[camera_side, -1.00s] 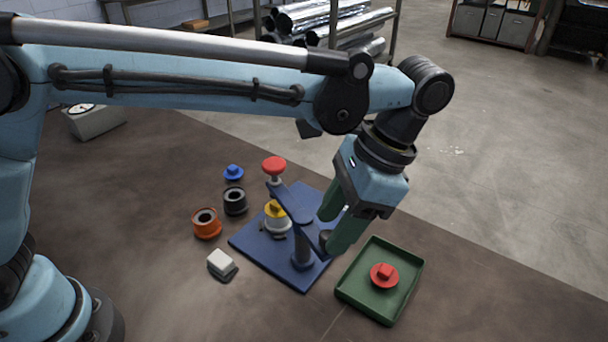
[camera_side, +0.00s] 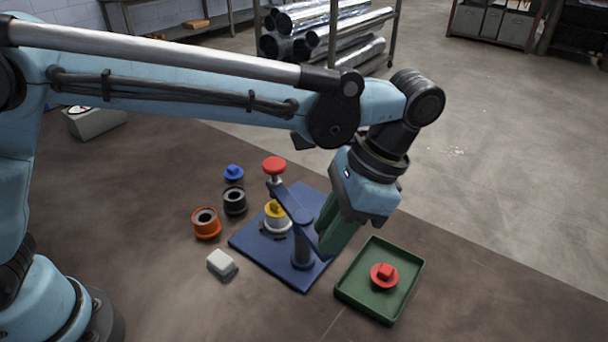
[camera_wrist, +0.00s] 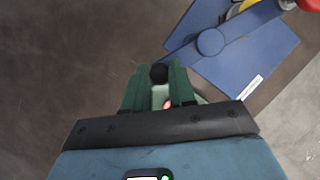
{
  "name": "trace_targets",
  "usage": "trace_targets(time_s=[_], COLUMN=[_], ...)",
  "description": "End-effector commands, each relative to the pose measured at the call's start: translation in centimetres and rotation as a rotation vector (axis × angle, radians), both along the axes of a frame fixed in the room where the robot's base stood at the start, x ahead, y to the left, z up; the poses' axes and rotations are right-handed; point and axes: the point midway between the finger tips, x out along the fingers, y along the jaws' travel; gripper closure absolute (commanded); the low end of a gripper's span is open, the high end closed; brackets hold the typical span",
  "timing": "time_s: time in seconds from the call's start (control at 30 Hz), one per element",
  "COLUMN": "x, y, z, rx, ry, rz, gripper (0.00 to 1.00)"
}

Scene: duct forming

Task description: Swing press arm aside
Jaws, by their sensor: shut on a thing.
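The blue press arm (camera_side: 288,203) sits on a post (camera_side: 302,250) on a blue base plate (camera_side: 268,262). It has a red knob (camera_side: 274,166) at its far end, over a yellow piece (camera_side: 275,210) in a pale ring. In the wrist view the press arm's round pivot top (camera_wrist: 210,41) shows, with a black handle knob (camera_wrist: 159,72) at its near end. My gripper (camera_side: 328,240) has its green fingers around that black knob, which shows between the fingertips in the wrist view (camera_wrist: 159,76). In the side view the fingers hide the knob.
A green tray (camera_side: 345,291) with a red piece (camera_side: 384,275) stands right of the plate. An orange ring (camera_side: 206,224), a black ring (camera_side: 235,201), a blue piece (camera_side: 233,173) and a white block (camera_side: 222,264) lie to the left. The front table is clear.

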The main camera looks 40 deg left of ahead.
Motion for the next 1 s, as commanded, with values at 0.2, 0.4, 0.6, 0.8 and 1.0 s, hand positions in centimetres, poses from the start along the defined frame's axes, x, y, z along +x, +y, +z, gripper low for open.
trace_targets(time_s=[0.2, 0.4, 0.6, 0.8, 1.0], x=[-0.1, -0.5, -1.4, -2.4, -3.4], y=[0.0, 0.1, 0.6, 1.3, 2.3], z=[0.0, 0.0, 0.1, 0.1, 0.1], rx=[0.0, 0.0, -0.001, -0.001, 0.0], ry=[0.0, 0.001, 0.001, 0.002, 0.001], rz=[-0.009, -0.07, -0.205, -0.389, -0.578], gripper=[1.0, 1.0, 1.0, 1.0, 1.0])
